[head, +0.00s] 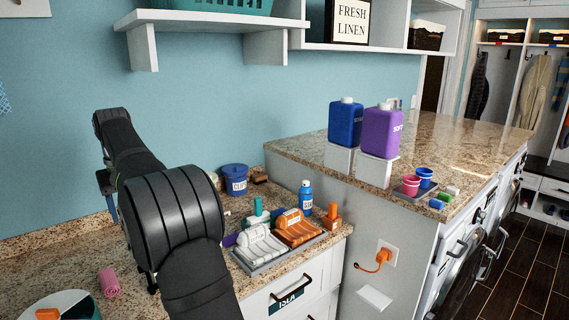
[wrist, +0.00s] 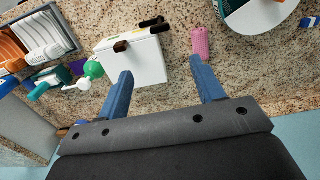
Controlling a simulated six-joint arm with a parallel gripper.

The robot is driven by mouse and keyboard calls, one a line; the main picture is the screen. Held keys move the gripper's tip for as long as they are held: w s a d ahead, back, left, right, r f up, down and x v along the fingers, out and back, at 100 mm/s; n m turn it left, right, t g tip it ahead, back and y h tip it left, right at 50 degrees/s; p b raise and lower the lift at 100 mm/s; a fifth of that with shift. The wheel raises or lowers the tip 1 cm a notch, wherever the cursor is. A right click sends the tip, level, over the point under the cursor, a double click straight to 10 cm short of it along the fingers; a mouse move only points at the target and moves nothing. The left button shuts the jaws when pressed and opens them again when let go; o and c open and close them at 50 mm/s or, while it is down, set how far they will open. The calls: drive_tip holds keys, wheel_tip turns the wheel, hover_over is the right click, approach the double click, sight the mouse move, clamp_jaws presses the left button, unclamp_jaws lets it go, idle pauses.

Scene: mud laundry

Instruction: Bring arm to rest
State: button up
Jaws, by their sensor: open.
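My gripper (wrist: 160,66) shows in the wrist view with its two blue fingers spread wide and nothing between them. It hangs above the speckled granite counter (wrist: 178,97). A white box (wrist: 135,65) with dark-handled items on its top edge lies beyond the left finger. A pink rolled item (wrist: 201,42) lies beyond the right fingertip, apart from it. In the head view my dark arm is bent over the left counter and largely hides the gripper; a bit of blue shows left of the arm.
A tray (head: 262,268) with white and orange holders stands beside a blue bottle (head: 306,197) and blue tub (head: 235,179). A round white container (head: 28,312) is at front left. Blue (head: 345,124) and purple (head: 381,132) jugs stand on the higher counter. A shelf (head: 215,20) hangs above.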

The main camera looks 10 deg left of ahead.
wheel_tip(320, 180, down, 17)
drive_tip(key=shift+r, duration=0.1)
idle(0.3)
wheel_tip(320, 180, up, 18)
wheel_tip(320, 180, down, 18)
drive_tip(key=shift+f, duration=0.1)
drive_tip(key=m, duration=0.6)
wheel_tip(320, 180, up, 13)
drive_tip(key=shift+f, duration=0.15)
idle(0.9)
wheel_tip(320, 180, down, 12)
drive_tip(key=shift+f, duration=0.2)
drive_tip(key=shift+n, duration=1.7)
